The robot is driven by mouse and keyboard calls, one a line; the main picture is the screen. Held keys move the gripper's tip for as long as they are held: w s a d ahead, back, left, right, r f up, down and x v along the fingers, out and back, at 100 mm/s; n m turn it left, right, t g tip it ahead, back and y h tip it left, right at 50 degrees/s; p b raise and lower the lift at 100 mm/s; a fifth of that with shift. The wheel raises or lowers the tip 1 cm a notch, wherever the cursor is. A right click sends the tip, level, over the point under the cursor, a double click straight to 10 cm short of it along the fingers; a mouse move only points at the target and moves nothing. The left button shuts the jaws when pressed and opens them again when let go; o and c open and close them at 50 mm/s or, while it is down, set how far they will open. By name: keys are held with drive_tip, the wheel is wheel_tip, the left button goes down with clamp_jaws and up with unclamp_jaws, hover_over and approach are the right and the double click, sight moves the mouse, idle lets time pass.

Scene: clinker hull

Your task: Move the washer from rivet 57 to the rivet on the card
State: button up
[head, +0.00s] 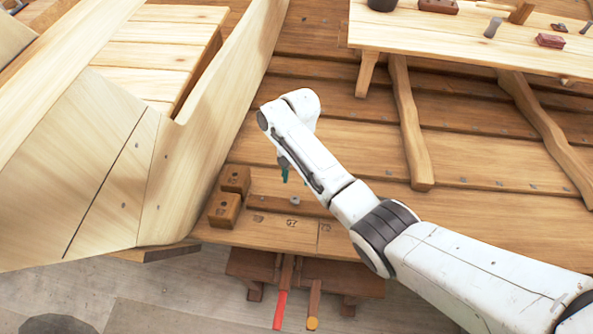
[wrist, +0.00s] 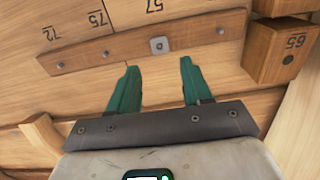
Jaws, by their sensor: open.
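The washer (wrist: 158,45) is a small grey square piece around a rivet on a narrow wooden strip (wrist: 82,60), by the painted number 57. It also shows in the head view (head: 294,201), near the plank's front. My gripper (wrist: 160,66) is open, its two teal fingers apart and empty. In the wrist view the fingertips sit just below the washer, one to each side, not around it. In the head view my gripper (head: 286,175) hangs above and slightly left of the washer. I cannot make out a card in either view.
Other rivets on the strip stand near 72 and 75. A pale hull side (head: 230,75) rises at left. A bench (head: 455,40) with small objects is at back right.

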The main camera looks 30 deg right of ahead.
sight(295, 199)
drive_tip(key=b+x, duration=0.3)
drive_tip(key=x, duration=0.2)
drive_tip(key=shift+d, duration=0.1)
drive_tip(key=shift+b+x, duration=0.75)
drive_tip(key=shift+x, duration=0.6)
drive_tip(key=c, duration=0.8)
drive_tip(key=shift+r, duration=0.25)
drive_tip(key=shift+c, duration=0.2)
drive_tip(key=shift+p+v, duration=1.85)
drive_tip(key=shift+v, duration=0.4)
